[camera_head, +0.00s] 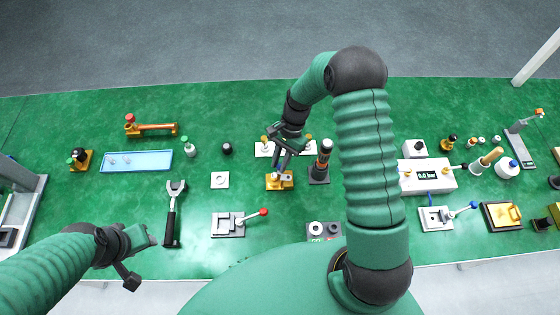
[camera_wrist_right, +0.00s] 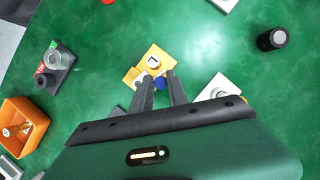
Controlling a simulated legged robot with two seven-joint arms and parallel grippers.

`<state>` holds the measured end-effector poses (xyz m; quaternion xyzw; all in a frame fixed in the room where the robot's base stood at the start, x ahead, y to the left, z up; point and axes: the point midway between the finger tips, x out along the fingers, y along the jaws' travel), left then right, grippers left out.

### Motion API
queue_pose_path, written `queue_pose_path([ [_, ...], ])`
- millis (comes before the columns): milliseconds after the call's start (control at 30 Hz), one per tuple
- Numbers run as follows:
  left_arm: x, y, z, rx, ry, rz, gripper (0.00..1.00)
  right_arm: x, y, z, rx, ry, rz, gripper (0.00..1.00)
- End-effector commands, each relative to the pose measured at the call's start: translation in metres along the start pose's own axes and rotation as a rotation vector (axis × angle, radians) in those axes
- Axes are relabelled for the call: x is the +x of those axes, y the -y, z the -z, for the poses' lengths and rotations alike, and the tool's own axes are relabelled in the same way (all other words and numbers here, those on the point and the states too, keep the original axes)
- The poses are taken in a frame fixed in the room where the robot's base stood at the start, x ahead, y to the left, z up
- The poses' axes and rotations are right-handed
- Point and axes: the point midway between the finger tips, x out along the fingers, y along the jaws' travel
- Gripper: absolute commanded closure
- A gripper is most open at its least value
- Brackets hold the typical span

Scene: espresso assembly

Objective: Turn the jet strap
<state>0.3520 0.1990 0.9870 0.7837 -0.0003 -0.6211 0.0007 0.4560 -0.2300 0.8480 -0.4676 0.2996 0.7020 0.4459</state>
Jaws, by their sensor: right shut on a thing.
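A yellow fixture (camera_head: 279,181) sits on the green table near the middle of the head view. In the right wrist view this yellow fixture (camera_wrist_right: 146,66) carries a round white part on top. My right gripper (camera_head: 282,172) reaches down to the fixture. In the right wrist view its fingertips (camera_wrist_right: 161,78) are close together at the fixture's near edge, around a small blue part (camera_wrist_right: 159,84) that I take for the jet strap. The fingers hide much of it. My left gripper (camera_head: 135,258) is low at the left, away from the fixture; its finger opening is unclear.
A black-handled tool (camera_head: 171,222), a white square plate (camera_head: 220,180) and a lever block with a red knob (camera_head: 230,224) lie left of the fixture. A dark upright cylinder (camera_head: 322,160) stands close on its right. A blue tray (camera_head: 137,161) is farther left.

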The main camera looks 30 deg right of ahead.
Motion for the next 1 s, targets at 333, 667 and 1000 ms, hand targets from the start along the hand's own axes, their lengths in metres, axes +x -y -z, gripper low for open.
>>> queue_pose_path([
  [333,-0.0005,-0.0001,0.0001,0.001,0.000,0.000,0.59,-0.0028,0.0035,0.0006,-0.002,-0.004,0.009,1.00],
  [667,-0.0006,-0.0001,0.0001,0.000,0.000,0.000,0.59,-0.0036,0.0040,0.0013,-0.002,-0.007,0.011,1.00],
  [1000,-0.0006,-0.0001,0.0002,0.000,0.000,0.000,0.59,-0.0031,0.0035,0.0010,-0.002,-0.006,0.009,0.59],
])
